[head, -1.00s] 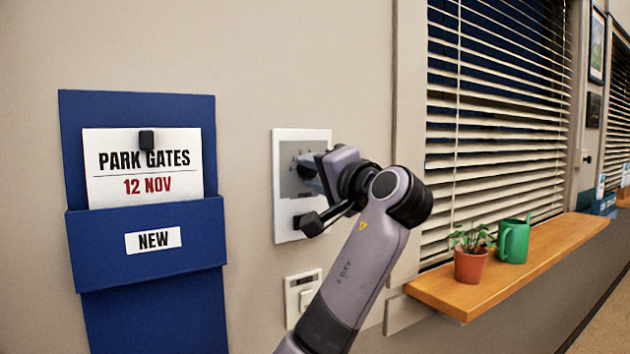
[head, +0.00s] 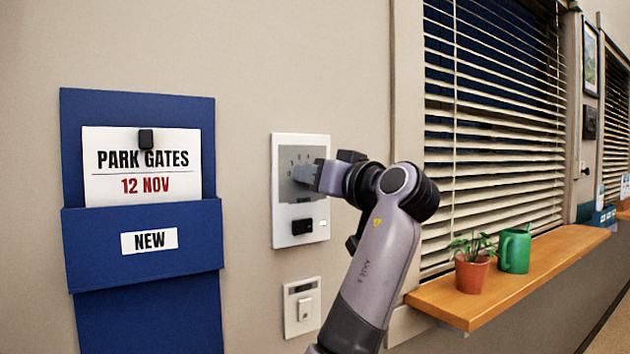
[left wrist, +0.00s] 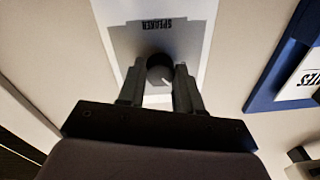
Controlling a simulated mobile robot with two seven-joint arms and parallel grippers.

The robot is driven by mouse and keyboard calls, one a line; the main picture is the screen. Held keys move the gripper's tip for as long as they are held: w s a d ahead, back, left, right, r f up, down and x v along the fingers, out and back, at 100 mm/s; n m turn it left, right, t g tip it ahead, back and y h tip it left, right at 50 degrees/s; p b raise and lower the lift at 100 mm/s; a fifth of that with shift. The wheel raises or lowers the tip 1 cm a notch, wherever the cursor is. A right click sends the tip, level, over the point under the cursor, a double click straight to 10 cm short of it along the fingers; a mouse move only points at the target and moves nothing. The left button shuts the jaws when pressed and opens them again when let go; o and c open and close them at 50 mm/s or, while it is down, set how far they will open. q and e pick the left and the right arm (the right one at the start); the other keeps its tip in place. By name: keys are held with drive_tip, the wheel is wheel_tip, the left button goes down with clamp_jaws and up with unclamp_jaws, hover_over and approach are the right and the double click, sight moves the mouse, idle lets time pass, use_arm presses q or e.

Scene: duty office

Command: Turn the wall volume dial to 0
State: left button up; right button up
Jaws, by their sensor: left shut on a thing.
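The volume dial (left wrist: 160,70) is a small dark round knob with a white pointer mark, seen in the left wrist view on the wall speaker panel (left wrist: 206,18). The panel's "SPEAKER" label reads upside down there. In the head view the panel (head: 282,212) is a white plate with a grey face, and the dial is hidden by the gripper. My left gripper (head: 304,172) reaches the grey face from the right. In the left wrist view its two fingers (left wrist: 158,90) are shut on the dial, one on each side. My right gripper is not in view.
A black switch (head: 302,227) sits low on the panel, with a wall switch (head: 302,306) below. A blue document holder (head: 145,240) hangs left. A wooden sill (head: 510,285) at right bears a potted plant (head: 471,268) and green watering can (head: 515,249).

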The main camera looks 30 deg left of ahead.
use_arm(q)
drive_tip(key=n, duration=1)
drive_tip(key=shift+w+d+f+n+g, duration=0.1)
drive_tip(key=shift+w+n+g, duration=0.05)
drive_tip(key=shift+n+g, duration=0.15)
drive_tip(key=shift+h, duration=0.3)
drive_tip(key=o, duration=1)
drive_tip(key=shift+o, duration=0.2)
drive_tip(key=shift+d, duration=0.1)
